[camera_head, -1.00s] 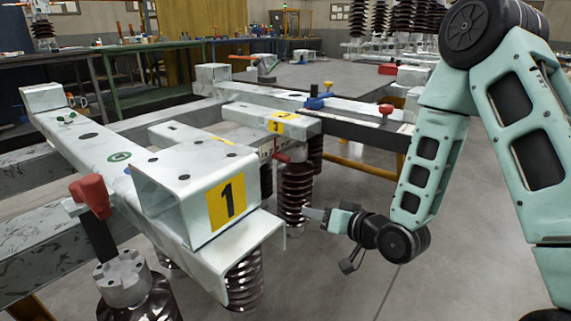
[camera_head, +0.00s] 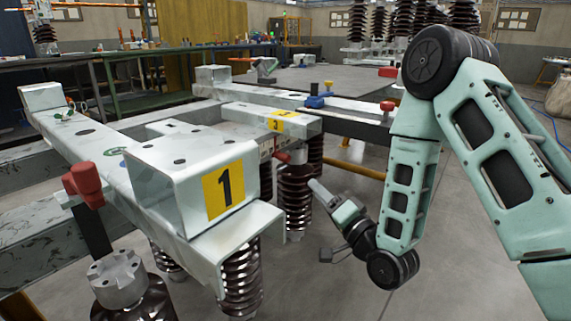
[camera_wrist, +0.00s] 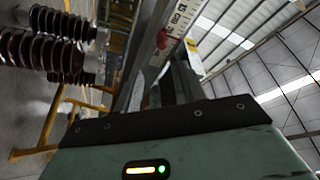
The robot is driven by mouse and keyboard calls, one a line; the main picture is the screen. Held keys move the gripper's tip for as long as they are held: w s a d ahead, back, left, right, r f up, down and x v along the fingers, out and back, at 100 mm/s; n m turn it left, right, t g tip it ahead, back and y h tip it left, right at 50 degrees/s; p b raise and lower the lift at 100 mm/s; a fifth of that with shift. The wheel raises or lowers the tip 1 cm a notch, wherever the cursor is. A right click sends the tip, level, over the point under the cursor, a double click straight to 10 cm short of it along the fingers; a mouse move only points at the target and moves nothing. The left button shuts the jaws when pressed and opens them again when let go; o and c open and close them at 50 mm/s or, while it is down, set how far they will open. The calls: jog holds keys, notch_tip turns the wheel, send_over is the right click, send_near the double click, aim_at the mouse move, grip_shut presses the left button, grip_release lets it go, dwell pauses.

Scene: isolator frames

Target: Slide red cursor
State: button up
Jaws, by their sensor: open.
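The red cursor (camera_head: 283,157) is a small red piece below the beam with the yellow label 3, seen in the head view. In the wrist view it (camera_wrist: 162,40) lies against a pale numbered scale (camera_wrist: 180,20), near the top middle. My gripper (camera_head: 320,192) is open and empty, pointing up and to the left. It is to the right of and lower than the cursor in the picture, apart from it. Its tip overlaps the edge of a brown insulator in the picture; I cannot tell the depth between them.
Ribbed brown insulators (camera_head: 295,195) hang under the frame beside my gripper. The white box labelled 1 (camera_head: 195,165) and a red handle (camera_head: 84,183) stand at the left front. A yellow rail (camera_head: 355,170) runs behind. The grey floor at lower middle is clear.

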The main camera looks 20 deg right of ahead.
aim_at(289, 161)
jog(key=b+x, duration=0.2)
jog(key=x, duration=1.3)
jog(key=shift+d+r, duration=0.1)
jog(key=shift+r, duration=0.05)
